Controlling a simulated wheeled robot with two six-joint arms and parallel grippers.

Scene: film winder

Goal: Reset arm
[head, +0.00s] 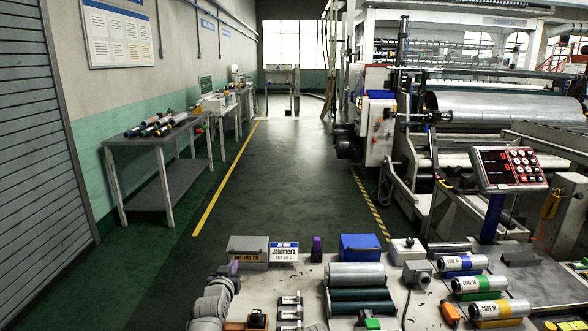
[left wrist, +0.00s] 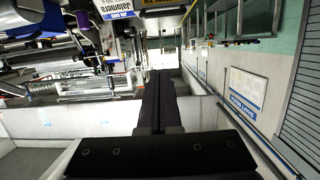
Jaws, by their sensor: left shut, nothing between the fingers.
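My left arm comes in at the lower left of the head view, with its gripper (head: 232,268) just in front of the battery tin (head: 248,250) at the table's left end. In the left wrist view, the two black fingers of my left gripper (left wrist: 160,78) lie together, shut with nothing between them. I cannot tell from the head view whether the fingertips touch the tin. My right gripper is not in view.
The table (head: 405,300) holds a Jalomera box (head: 284,252), a blue box (head: 361,247), rollers (head: 357,276) and several labelled cores (head: 480,284). A control panel (head: 508,169) stands at the right. The aisle floor (head: 285,180) beyond is clear.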

